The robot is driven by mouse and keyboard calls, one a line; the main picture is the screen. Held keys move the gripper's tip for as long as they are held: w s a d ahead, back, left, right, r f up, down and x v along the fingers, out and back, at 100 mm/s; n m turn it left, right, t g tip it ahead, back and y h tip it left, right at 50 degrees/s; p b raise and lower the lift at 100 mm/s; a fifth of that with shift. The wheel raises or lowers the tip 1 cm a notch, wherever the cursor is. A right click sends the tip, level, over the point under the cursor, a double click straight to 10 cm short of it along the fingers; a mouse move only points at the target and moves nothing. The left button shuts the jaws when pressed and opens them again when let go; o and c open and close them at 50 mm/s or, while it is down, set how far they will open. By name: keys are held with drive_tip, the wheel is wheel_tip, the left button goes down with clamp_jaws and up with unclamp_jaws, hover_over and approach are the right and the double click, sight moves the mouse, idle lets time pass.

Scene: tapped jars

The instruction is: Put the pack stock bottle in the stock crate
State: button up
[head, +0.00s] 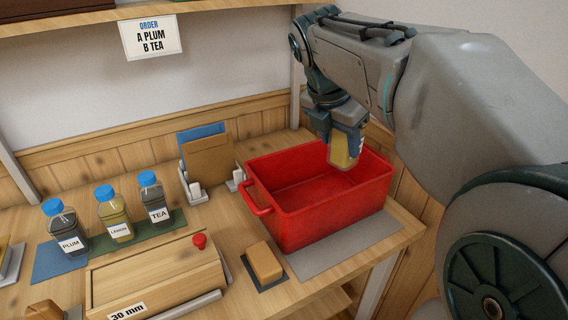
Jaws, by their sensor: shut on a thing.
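My gripper (346,138) is shut on a bottle (343,157) with yellowish contents. The bottle hangs roughly upright over the back right part of the red crate (290,230). Its lower end overlaps the crate's opening in the picture; I cannot tell how far down it reaches. Its cap is hidden by the gripper and its label cannot be read. The visible inside of the crate is empty.
Bottles labelled PLUM (67,228), LEMON (115,215) and TEA (154,200) stand in a row at left. A wooden box (155,275) with a red knob and a tan block (264,262) lie before the crate. A folder holder (208,160) stands behind. An order card (151,38) reads A PLUM, B TEA.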

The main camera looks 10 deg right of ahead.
drive_tip(key=shift+n+t, duration=0.3)
drive_tip(key=shift+n, duration=0.6)
drive_tip(key=w+a+f+b, duration=0.1)
drive_tip(key=a+f+b, duration=0.1)
drive_tip(key=f, duration=0.4)
drive_tip(key=w+a+f+b, duration=0.2)
drive_tip(key=f+b, duration=0.1)
drive_tip(key=f, duration=0.2)
drive_tip(key=w+a+f+b, duration=0.2)
drive_tip(key=f, duration=0.4)
drive_tip(key=shift+w+f, duration=0.15)
drive_tip(key=shift+f, duration=0.2)
drive_tip(key=shift+f, duration=0.15)
drive_tip(key=o, duration=1.2)
drive_tip(key=p+v, duration=0.3)
drive_tip(key=v, duration=0.9)
drive_tip(key=shift+d, duration=0.1)
drive_tip(key=shift+r, duration=0.25)
